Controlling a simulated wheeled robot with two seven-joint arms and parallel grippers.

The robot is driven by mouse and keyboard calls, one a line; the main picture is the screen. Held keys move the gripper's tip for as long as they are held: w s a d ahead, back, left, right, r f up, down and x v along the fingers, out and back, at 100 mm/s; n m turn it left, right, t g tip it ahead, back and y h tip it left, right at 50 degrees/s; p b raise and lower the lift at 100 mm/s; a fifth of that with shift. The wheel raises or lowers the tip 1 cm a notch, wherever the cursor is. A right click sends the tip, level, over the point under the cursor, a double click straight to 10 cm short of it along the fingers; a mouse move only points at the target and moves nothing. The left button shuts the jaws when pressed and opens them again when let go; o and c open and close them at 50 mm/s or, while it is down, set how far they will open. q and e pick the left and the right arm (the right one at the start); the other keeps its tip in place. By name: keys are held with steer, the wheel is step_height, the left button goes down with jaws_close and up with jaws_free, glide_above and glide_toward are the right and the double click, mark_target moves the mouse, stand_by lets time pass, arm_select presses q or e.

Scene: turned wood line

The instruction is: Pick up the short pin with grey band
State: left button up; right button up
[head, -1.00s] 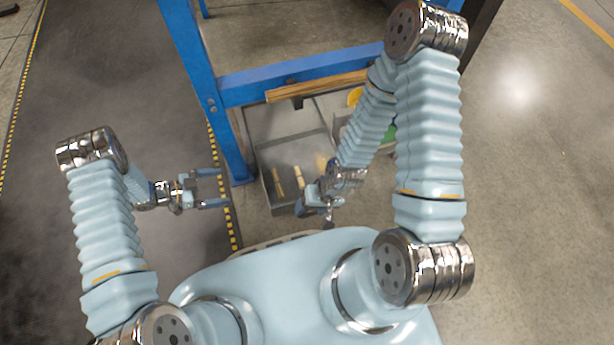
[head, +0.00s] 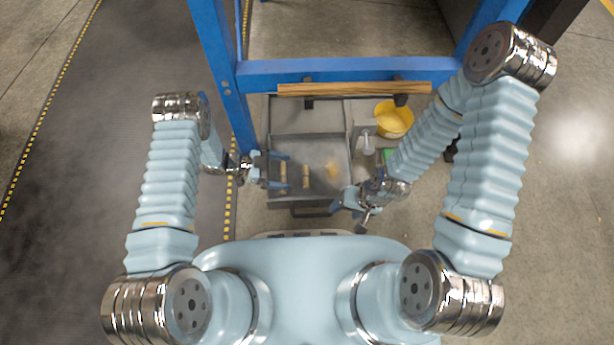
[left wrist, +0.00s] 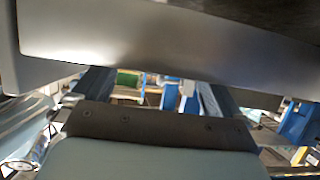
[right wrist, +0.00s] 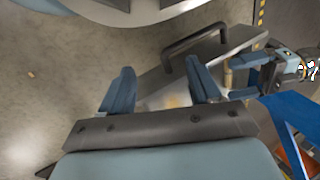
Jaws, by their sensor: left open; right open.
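Several pale wooden pins lie in a grey metal tray (head: 318,142) in the head view. A left pin (head: 283,174) and a middle pin (head: 306,177) stand out, with a blurred tan patch (head: 333,170) to their right. No grey band can be made out, so I cannot tell which is the short pin with grey band. My left gripper (head: 284,171) is open at the tray's left side, its fingers on either side of the left pin in the picture; its height is unclear. My right gripper (head: 348,216) is open and empty at the tray's front right corner.
A dark handle (right wrist: 194,48) sticks up at the tray's edge in the right wrist view. A yellow bucket (head: 393,119) stands behind right of the tray. A blue frame (head: 335,69) with a wooden strip (head: 355,89) crosses behind it. The left wrist view is mostly blocked by large grey surfaces.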

mark_target(305, 176)
arm_select(q)
steer(key=x, duration=0.6)
steer(key=shift+s+d+f, duration=0.15)
steer(key=shift+s+f, duration=0.05)
steer(key=c, duration=0.8)
steer(key=shift+c, duration=0.2)
steer(key=shift+r, duration=0.15)
